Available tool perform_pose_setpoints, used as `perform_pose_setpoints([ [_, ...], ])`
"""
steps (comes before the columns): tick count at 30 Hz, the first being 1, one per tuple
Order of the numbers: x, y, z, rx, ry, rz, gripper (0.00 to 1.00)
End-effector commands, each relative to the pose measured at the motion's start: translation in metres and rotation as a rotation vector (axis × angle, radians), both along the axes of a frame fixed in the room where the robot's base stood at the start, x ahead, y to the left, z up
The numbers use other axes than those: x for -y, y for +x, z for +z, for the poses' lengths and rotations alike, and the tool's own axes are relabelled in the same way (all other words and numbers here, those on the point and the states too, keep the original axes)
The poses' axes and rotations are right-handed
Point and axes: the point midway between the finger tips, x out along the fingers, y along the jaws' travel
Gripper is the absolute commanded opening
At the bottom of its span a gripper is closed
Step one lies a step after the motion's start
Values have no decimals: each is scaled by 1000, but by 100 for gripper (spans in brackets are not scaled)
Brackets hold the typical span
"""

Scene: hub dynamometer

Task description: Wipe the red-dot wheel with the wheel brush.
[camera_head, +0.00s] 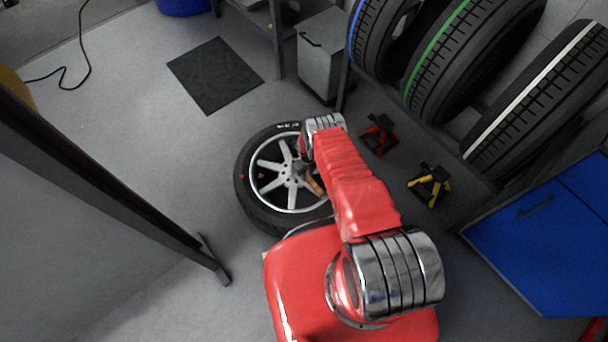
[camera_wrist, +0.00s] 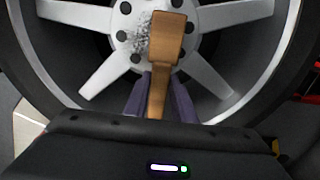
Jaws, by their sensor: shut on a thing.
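The wheel (camera_head: 246,200) lies flat on the floor in the head view, a black tyre on a silver spoked rim. A small red dot (camera_head: 241,177) shows on its left side. My gripper (camera_wrist: 159,80) is shut on the handle of the wheel brush (camera_wrist: 167,38), which has a wooden body and grey bristles. In the wrist view the brush is over the wheel's hub, bristles to the left among the bolt holes. I cannot tell whether they touch. The brush handle also shows in the head view (camera_head: 316,187). My arm hides the wheel's right side.
A red stand (camera_head: 378,135) and a yellow stand (camera_head: 430,186) are right of the wheel. Large tyres (camera_head: 470,50) stand on a rack at upper right. A blue cabinet (camera_head: 545,245) is at right, a dark post (camera_head: 110,180) at left. Floor left of the wheel is clear.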

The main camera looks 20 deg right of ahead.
Motion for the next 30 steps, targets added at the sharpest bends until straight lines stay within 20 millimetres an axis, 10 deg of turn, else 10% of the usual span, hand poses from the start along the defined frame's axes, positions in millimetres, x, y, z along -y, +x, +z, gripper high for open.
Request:
perform_pose_setpoints([
  [30, -30, -18, -1, -7, 0, 3, 5],
])
